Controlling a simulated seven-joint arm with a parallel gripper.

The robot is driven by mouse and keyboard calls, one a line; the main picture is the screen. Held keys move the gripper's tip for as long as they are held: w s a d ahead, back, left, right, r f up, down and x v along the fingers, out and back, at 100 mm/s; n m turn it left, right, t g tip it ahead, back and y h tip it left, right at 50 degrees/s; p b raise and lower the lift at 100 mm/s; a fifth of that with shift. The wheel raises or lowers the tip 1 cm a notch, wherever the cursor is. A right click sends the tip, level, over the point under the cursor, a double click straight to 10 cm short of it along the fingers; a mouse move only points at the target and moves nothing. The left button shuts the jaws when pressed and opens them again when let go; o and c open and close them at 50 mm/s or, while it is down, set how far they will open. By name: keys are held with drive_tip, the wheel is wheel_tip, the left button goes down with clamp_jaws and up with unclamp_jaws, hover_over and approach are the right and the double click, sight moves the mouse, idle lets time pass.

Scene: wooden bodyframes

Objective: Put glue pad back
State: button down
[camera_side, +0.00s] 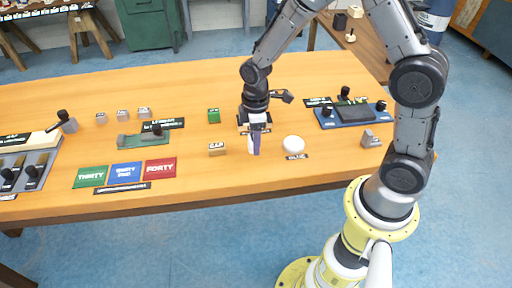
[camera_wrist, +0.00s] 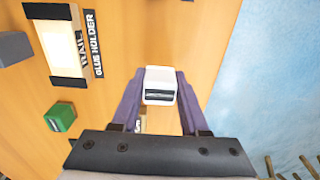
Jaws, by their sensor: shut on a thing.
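My gripper (camera_wrist: 160,92) has purple fingers shut on a small white block with a dark face, apparently the glue pad (camera_wrist: 160,77). In the side view my gripper (camera_side: 254,146) points down over the table's front half, and the held block is too small to make out. A shallow holder (camera_wrist: 45,43) with a cream inside and dark ends lies at the upper left of the wrist view. A black label reading GLUE HOLDER (camera_wrist: 94,43) lies beside it. The held block is apart from this holder.
A green block (camera_wrist: 60,117) lies below the holder in the wrist view. In the side view, a white round object (camera_side: 293,144) stands right of my gripper, and a small tan block (camera_side: 217,149) lies left. The table's front edge (camera_side: 240,187) is near.

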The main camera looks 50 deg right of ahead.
drive_tip(key=shift+s+f, duration=0.1)
drive_tip(key=shift+f, duration=1.2)
drive_tip(key=shift+f, duration=0.15)
drive_tip(key=shift+c, duration=2.1)
unclamp_jaws()
